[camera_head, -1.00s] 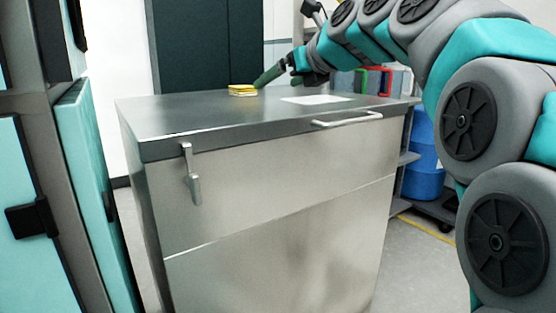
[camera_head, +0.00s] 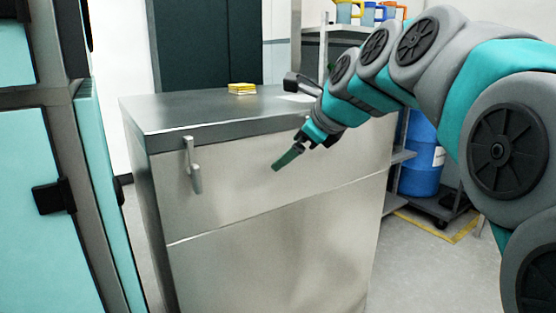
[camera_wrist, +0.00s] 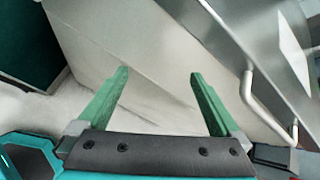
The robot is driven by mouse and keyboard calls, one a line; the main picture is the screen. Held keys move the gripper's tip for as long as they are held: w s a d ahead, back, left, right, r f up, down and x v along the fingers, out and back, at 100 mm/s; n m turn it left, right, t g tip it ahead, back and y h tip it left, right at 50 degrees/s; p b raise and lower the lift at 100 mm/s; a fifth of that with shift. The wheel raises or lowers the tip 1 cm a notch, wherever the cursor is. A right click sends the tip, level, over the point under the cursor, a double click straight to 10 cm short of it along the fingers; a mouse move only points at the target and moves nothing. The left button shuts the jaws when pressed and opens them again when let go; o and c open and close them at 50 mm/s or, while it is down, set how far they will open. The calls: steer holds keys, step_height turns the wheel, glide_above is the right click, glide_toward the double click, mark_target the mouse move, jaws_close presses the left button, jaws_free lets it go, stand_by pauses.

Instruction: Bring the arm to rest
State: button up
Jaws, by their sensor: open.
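My gripper (camera_head: 284,162) is in front of the metal cabinet's upper front panel, below the level of its top, with its green fingers pointing down and to the left. In the wrist view my gripper (camera_wrist: 161,82) shows two green fingers spread apart with nothing between them. My arm reaches in from the right side of the head view, bent over and down toward the cabinet front.
The metal cabinet (camera_head: 225,215) fills the middle, with a yellow stack (camera_head: 242,89) on top. A bar handle (camera_wrist: 262,105) is close to the right finger in the wrist view. A blue barrel (camera_head: 420,165) stands at right. Teal cabinets (camera_head: 55,220) stand at left.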

steer(key=s+d+f+n+g+h, duration=0.1)
steer(key=s+d+f+n+g, duration=0.2)
steer(key=s+f+n, duration=0.4)
steer(key=s+d+f+n+g+h, duration=0.2)
steer(key=s+d+f+n, duration=0.3)
steer(key=s+f, duration=0.9)
steer(key=s+d+f+n+g+h, duration=0.2)
steer(key=s+d+f+n+g, duration=0.1)
steer(key=s+f+n, duration=0.7)
steer(key=s+f+g, duration=0.1)
steer(key=s, duration=0.3)
steer(key=shift+s+d+g, duration=0.4)
steer(key=shift+f, duration=0.1)
